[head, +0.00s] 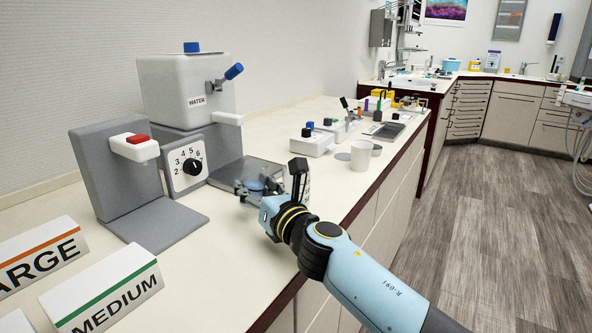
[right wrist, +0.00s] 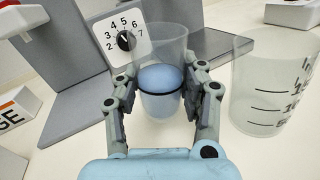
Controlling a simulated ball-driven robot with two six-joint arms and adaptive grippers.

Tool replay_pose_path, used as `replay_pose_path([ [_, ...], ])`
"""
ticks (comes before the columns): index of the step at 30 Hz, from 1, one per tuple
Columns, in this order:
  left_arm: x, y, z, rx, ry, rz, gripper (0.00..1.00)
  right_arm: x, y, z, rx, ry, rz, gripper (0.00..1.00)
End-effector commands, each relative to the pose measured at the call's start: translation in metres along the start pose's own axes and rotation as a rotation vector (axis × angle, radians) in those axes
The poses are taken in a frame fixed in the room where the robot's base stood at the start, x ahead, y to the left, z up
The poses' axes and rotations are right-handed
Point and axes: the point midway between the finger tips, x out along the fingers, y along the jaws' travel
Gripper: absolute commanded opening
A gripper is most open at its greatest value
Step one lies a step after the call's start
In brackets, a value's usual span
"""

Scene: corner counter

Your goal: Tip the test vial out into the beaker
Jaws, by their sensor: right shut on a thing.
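The test vial (right wrist: 161,50) is a clear, tapered vessel with blue in its lower part and a dark ring around it. My right gripper (right wrist: 160,100) is shut on it, one finger on each side, and it looks about upright. In the head view my right gripper (head: 262,188) is over the counter in front of the water dispenser, with a bit of blue showing at its fingers. The clear beaker (right wrist: 268,85) with dark graduation marks stands just right of the vial in the right wrist view, apart from it. My left gripper is not in view.
A grey stand with a red button (head: 137,139), a numbered dial (head: 188,165) and a white water tank (head: 185,90) stand along the wall. LARGE and MEDIUM signs (head: 105,290) are at the near left. A white cup (head: 361,155) and several small devices stand farther back.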

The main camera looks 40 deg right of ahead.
Motion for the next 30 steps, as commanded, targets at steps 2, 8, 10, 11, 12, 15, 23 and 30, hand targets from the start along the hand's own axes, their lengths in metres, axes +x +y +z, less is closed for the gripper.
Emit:
replay_pose_path([
  [2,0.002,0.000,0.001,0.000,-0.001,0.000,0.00,0.000,-0.002,0.002,0.036,-0.006,0.001,0.00],
  [8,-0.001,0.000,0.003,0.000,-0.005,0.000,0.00,-0.001,-0.006,0.013,0.135,-0.019,0.001,0.00],
  [10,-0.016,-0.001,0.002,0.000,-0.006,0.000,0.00,-0.001,-0.003,0.033,0.168,-0.025,0.002,0.00],
  [11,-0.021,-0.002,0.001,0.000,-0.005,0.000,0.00,0.000,-0.003,0.039,0.180,-0.028,0.003,0.00],
  [12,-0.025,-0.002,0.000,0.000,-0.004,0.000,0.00,0.000,-0.003,0.045,0.199,-0.030,0.003,0.00],
  [15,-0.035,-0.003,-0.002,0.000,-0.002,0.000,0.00,-0.001,-0.003,0.058,0.245,-0.035,0.002,0.00],
  [23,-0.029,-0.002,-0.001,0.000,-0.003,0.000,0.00,-0.002,-0.012,0.064,0.383,-0.051,0.002,0.00],
  [30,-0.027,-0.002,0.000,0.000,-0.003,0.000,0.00,-0.002,-0.013,0.071,0.492,-0.066,0.003,0.00],
])
